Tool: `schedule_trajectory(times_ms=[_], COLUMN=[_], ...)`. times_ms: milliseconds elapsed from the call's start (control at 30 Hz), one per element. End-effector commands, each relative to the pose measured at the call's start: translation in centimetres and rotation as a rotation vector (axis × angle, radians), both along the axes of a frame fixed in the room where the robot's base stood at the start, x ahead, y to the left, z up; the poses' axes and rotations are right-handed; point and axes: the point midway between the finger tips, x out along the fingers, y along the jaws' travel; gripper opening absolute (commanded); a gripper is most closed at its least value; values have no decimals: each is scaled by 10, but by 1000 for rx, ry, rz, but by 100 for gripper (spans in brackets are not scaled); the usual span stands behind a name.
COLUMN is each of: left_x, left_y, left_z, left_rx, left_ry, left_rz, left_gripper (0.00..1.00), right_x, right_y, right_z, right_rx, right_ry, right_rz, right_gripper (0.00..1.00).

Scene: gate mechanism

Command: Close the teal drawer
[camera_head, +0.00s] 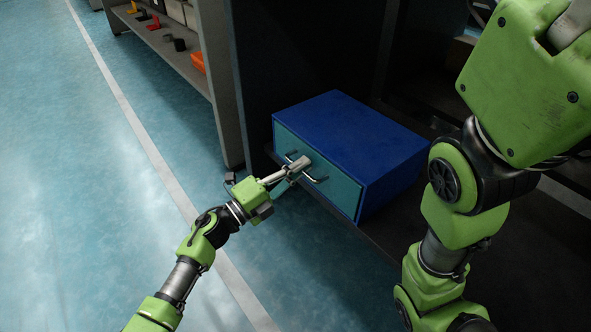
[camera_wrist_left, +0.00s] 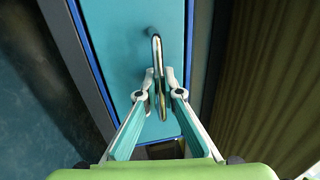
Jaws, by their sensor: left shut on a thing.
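The teal drawer (camera_head: 340,187) is the front of a blue box (camera_head: 355,138) on a dark shelf. Its face looks about flush with the box's front edges. A metal bar handle (camera_head: 316,179) runs across the drawer front. In the left wrist view the drawer face (camera_wrist_left: 120,50) fills the middle, and the fingers (camera_wrist_left: 158,97) close around the handle (camera_wrist_left: 157,50) from both sides. My right gripper is out of view; only my right arm shows at the right.
The dark shelf edge (camera_head: 375,247) runs below the box. A grey side panel (camera_head: 215,75) stands to the left, with a shelf of small items (camera_head: 165,40) beyond it. The teal floor (camera_head: 90,170) at the left is open.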

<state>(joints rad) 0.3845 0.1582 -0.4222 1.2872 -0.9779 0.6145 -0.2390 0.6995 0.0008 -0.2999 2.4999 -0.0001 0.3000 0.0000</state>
Motion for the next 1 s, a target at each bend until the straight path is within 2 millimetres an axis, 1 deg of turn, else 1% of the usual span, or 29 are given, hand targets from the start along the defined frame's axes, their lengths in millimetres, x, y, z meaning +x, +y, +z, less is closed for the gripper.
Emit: schedule_trajectory(times_ms=[33,67,100,433,567,667,1000], left_x=[3,3,3,1,-2,-10,-51], left_y=[0,0,0,-1,4,16,73], left_z=[1,1,1,2,0,-4,-19], left_rx=[0,0,0,-1,-1,1,3], left_ry=[0,0,1,-1,-1,1,4], left_rz=[8,8,9,4,4,5,8], left_gripper=[0,9,14,14,14,14,14], right_x=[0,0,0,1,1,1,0], right_y=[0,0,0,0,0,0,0], right_z=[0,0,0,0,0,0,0], right_rx=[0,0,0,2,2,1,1], right_ry=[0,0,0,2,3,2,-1], right_rz=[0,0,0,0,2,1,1], right_gripper=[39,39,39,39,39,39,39])
